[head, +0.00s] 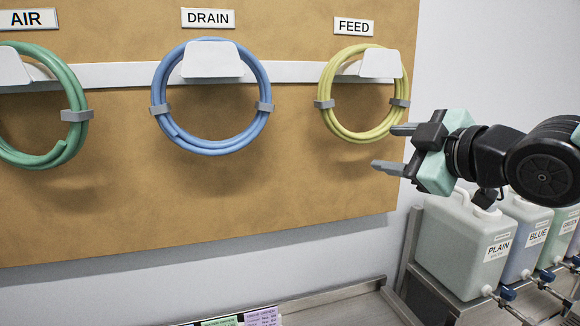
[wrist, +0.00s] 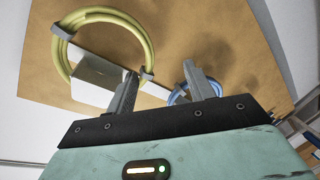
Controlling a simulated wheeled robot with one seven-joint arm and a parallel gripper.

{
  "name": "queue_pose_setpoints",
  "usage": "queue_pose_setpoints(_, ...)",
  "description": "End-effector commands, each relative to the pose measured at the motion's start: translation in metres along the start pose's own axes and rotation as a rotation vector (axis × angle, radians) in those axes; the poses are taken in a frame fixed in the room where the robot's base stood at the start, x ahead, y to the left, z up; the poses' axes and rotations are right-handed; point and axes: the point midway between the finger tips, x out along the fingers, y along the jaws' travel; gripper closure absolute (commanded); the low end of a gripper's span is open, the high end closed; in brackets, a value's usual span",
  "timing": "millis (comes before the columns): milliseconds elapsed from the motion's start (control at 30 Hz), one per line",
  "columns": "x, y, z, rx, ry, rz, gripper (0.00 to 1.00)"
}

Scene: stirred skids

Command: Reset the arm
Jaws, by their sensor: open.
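My gripper (head: 392,147) is at the right in the head view, its two fingers apart and pointing left toward the board. Nothing is between the fingers. In the wrist view my gripper (wrist: 165,88) also shows open and empty. The yellow hose coil (head: 326,112) hangs on the white hook under the FEED sign (head: 354,26), just left of and above my gripper. The blue hose coil (head: 160,77) hangs under the DRAIN sign (head: 208,18). The green hose coil (head: 72,90) hangs under the AIR sign (head: 27,19), cut off by the left edge.
A tan board (head: 200,218) with a white rail (head: 118,73) carries the coils. Below my arm, jugs with taps stand on a metal rack, including one marked PLAIN (head: 460,245) and one marked BLUE (head: 526,232). A metal tray edge (head: 335,293) with labelled cards lies at the bottom.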

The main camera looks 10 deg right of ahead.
Motion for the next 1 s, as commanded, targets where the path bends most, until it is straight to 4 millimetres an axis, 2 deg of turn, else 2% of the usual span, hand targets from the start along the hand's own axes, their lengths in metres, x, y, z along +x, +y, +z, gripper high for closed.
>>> queue_pose_setpoints(133,0.010,-0.081,0.028,0.141,-0.171,-0.184,0.47)
queue_pose_setpoints(267,-0.002,-0.167,0.054,0.289,-0.398,-0.379,0.47)
queue_pose_setpoints(300,-0.010,-0.193,0.061,0.328,-0.474,-0.436,0.47)
queue_pose_setpoints(400,-0.037,-0.252,0.075,0.409,-0.669,-0.567,0.47)
queue_pose_setpoints(500,-0.070,-0.296,0.085,0.464,-0.855,-0.669,0.47)
queue_pose_setpoints(600,-0.100,-0.325,0.090,0.490,-1.003,-0.739,0.47)
queue_pose_setpoints(700,-0.120,-0.340,0.092,0.502,-1.099,-0.778,0.47)
queue_pose_setpoints(800,-0.130,-0.346,0.092,0.504,-1.141,-0.794,0.47)
queue_pose_setpoints(1000,-0.131,-0.345,0.092,0.506,-1.147,-0.796,0.47)
